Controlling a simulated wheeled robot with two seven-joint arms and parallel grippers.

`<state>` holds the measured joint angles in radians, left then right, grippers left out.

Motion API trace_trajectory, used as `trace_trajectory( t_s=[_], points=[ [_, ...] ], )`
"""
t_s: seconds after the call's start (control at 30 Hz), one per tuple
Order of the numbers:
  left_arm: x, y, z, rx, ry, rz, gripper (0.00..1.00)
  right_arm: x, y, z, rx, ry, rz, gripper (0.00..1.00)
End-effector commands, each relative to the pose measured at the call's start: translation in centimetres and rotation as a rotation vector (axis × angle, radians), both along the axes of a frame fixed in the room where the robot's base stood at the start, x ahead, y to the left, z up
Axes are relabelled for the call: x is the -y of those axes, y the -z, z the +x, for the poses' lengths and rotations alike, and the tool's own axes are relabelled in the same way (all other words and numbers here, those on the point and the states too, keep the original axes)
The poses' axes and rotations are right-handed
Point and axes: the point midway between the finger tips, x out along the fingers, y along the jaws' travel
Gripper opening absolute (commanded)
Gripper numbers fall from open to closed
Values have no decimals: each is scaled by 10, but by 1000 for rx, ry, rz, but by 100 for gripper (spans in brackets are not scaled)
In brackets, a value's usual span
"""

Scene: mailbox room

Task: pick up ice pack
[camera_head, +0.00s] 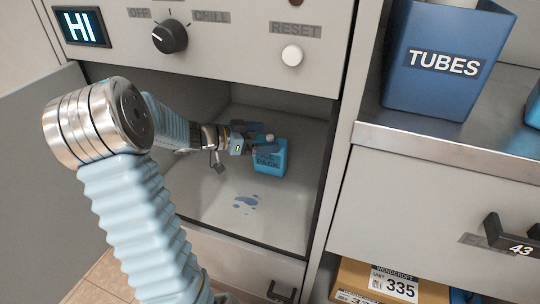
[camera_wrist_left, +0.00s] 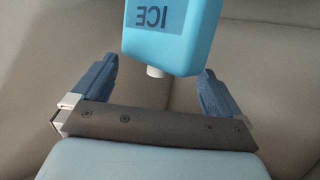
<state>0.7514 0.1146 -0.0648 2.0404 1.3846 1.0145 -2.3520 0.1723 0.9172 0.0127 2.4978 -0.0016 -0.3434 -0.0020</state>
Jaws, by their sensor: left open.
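The ice pack (camera_head: 270,160) is a light blue block with a white cap and dark lettering. It stands inside the open compartment of the cabinet, near its right wall. My left gripper (camera_head: 262,146) reaches into the compartment from the left, at the ice pack's upper part. In the left wrist view the ice pack (camera_wrist_left: 172,35) hangs upside down in the picture, with its cap towards the gripper. The two blue fingers of my left gripper (camera_wrist_left: 158,82) are spread apart on either side of the cap, with a gap on each side. My right gripper is in neither view.
An open door (camera_head: 40,150) is at left. A blue TUBES bin (camera_head: 440,60) stands on the right shelf.

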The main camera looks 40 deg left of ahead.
Motion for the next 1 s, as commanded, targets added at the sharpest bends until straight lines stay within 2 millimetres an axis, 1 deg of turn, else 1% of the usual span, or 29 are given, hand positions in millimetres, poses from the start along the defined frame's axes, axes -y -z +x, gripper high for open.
trace_trajectory(
  t_s=[0.07, 0.7, 0.73, 1.0],
  points=[
    [0, 0, 0, 0, 0, 0, 100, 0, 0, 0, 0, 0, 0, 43],
    [-1, 0, 0, 0, -1, 0, 2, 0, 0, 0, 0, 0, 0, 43],
    [0, 0, 0, 0, -1, 0, 0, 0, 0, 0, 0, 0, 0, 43],
    [0, 0, 0, 1, 0, 0, 0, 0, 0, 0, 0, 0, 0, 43]
  ],
)
